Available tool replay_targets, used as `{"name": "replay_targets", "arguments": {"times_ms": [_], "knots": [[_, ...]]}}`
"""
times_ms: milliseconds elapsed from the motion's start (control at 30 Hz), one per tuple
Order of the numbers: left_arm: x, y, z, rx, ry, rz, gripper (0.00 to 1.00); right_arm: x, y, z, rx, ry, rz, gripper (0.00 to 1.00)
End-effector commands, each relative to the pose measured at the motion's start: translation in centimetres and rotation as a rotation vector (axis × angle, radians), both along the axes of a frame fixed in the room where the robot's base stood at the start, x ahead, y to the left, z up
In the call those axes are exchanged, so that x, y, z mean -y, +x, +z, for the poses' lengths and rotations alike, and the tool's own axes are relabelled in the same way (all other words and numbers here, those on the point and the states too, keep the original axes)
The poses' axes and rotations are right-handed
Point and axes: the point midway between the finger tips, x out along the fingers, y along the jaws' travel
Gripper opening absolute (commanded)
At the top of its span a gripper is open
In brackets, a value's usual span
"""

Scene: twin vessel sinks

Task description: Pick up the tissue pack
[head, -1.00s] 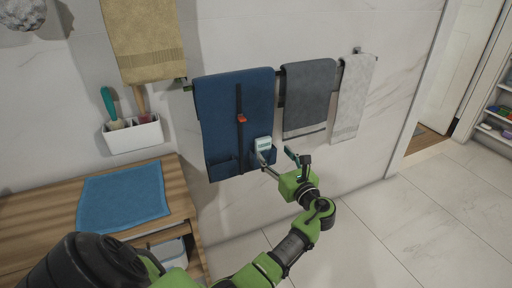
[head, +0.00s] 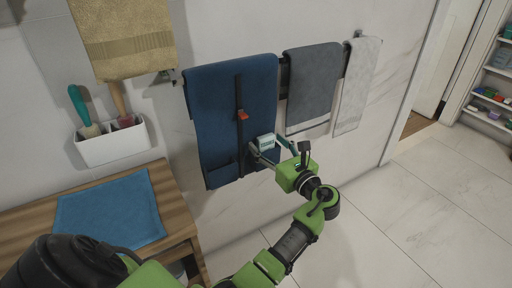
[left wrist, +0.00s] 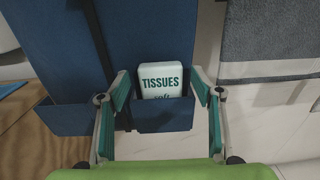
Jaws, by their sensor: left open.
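The tissue pack (head: 266,140) is white with green "TISSUES" lettering. It stands upright in a pocket of the blue hanging organizer (head: 228,100), with its lower part hidden by the pocket. In the left wrist view the pack (left wrist: 161,76) sits between the open fingers of my left gripper (left wrist: 160,88), with a gap on each side. In the head view my left gripper (head: 267,147) is at the pocket, its fingers spread around the pack. I cannot tell whether either finger touches the organizer. My right gripper is not in view.
A grey towel (head: 312,85) and a white towel (head: 357,85) hang to the right. A wooden counter (head: 176,205) with a blue mat (head: 110,210) is at the left, below a white holder (head: 112,143). Open tiled floor (head: 410,220) lies to the right.

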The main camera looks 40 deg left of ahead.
Motion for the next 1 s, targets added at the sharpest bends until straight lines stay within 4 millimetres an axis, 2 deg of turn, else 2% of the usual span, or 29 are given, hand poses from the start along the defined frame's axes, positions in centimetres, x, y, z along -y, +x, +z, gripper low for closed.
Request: {"name": "replay_targets", "arguments": {"times_ms": [300,333,400,467,833,1000], "knots": [[0.3,0.0,0.1,0.0,0.0,0.0,0.6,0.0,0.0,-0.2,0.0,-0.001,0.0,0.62],[0.3,0.0,0.1,0.0,0.0,0.0,0.57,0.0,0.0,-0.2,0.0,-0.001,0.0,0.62],[0.3,0.0,0.1,0.0,0.0,0.0,0.39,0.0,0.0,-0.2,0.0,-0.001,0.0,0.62],[0.3,0.0,0.1,0.0,0.0,0.0,0.25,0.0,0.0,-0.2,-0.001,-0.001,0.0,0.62],[0.3,0.0,0.2,-0.001,0.0,0.0,0.25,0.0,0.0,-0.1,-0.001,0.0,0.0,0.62],[0.3,0.0,1.3,0.0,0.0,0.0,0.25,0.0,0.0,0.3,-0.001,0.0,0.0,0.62]]}}
